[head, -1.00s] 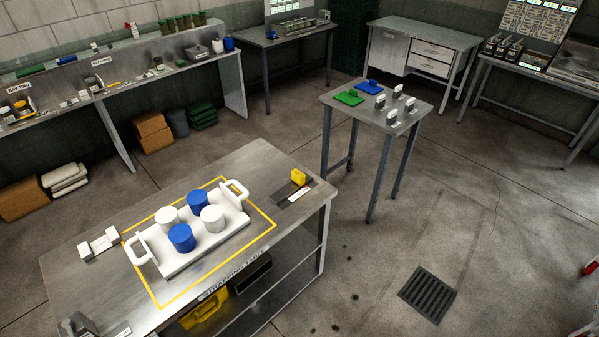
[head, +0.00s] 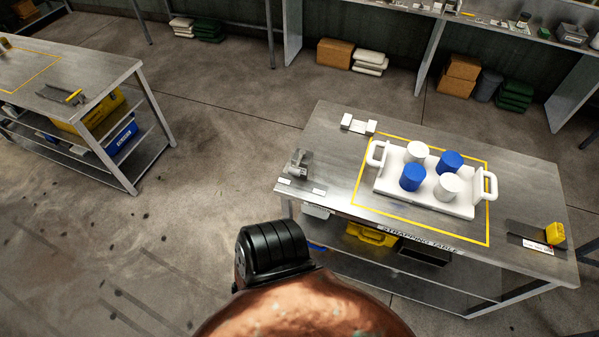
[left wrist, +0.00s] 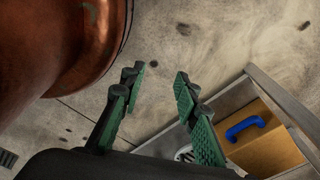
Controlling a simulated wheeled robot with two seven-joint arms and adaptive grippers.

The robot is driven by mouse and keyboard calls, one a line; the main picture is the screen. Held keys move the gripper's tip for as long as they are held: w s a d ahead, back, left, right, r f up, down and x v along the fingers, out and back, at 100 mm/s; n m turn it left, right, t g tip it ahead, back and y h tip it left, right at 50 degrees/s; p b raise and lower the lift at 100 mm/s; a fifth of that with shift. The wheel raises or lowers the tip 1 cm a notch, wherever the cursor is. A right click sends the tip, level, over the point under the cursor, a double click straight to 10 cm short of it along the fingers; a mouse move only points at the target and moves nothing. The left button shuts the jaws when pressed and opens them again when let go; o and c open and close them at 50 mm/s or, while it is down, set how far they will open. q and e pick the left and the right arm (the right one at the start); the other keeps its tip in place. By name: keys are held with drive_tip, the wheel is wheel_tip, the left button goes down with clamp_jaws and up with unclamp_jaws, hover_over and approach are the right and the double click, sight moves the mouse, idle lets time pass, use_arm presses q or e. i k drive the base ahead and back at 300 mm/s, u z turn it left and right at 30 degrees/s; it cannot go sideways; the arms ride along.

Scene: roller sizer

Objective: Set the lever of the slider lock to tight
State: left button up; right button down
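A small grey metal device (head: 298,163) stands at the left end of the strapping table (head: 335,125), with small white labels in front of it. It may be the slider lock, but its lever and setting are too small to tell. A yellow block (head: 555,233) sits on a dark plate with a white label at the table's right end. My left gripper (left wrist: 160,78) is open and empty in the left wrist view, above bare floor. A copper and black part of my arm shows low in the head view, with no fingers visible. My right gripper is not in view.
A white tray (head: 385,190) with white and blue cylinders stands inside the yellow outline. A white block holder (head: 358,124) is behind it. Another table (head: 120,68) is at the left, with clear floor between. The left wrist view shows a box with a blue handle (left wrist: 245,128).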

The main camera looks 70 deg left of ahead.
sight(295, 171)
drive_tip(key=u, duration=2.5)
drive_tip(key=k, duration=0.5)
drive_tip(key=u, duration=1.9)
drive_tip(key=i, duration=1.2)
drive_tip(key=z, duration=1.3)
